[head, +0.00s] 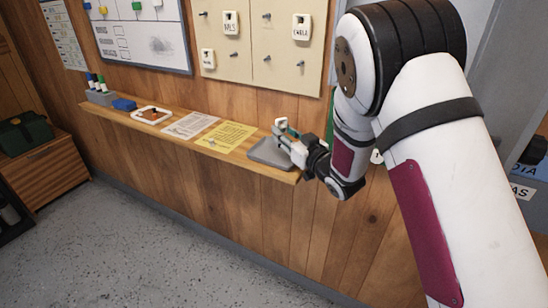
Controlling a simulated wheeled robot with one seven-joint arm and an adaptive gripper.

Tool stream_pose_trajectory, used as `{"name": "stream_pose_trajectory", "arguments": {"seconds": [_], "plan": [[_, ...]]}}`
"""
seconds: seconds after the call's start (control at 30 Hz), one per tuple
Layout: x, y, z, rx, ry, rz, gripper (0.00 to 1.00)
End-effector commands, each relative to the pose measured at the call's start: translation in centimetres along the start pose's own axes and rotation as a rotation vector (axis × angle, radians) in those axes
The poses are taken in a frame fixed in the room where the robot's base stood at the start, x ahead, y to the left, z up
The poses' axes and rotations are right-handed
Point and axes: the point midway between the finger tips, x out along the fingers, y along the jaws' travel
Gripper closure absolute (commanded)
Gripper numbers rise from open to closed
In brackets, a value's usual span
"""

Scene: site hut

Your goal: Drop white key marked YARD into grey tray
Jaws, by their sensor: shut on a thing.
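The grey tray (268,153) lies on the right end of the wooden shelf, and its inside shows no key in the visible part. My gripper (281,130) is just above the tray's right back part, with its fingers pointing left. It is shut on a small white thing at its fingertips, which looks like the white key. The fingers hide most of it, and no YARD marking can be read at this size.
A key board (265,45) with white tags on hooks hangs above the wooden shelf (185,140). The floor is clear.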

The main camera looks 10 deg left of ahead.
Motion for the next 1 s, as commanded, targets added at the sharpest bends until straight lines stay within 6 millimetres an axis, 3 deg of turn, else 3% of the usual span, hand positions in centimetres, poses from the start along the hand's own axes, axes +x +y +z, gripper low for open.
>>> {"name": "stream_pose_trajectory", "arguments": {"seconds": [0.1,0.37,0.4,0.5,0.83,1.0], "plan": [[0.0,0.0,0.8,-0.001,-0.001,0.000,0.91],[0.0,0.0,0.9,-0.001,0.000,0.001,0.91],[0.0,0.0,0.8,-0.001,0.000,0.001,0.64],[0.0,0.0,0.8,-0.001,0.000,0.001,0.47],[-0.2,0.1,0.8,-0.001,0.000,0.001,0.47],[-2.1,0.2,0.8,0.000,-0.001,0.004,0.47]]}}
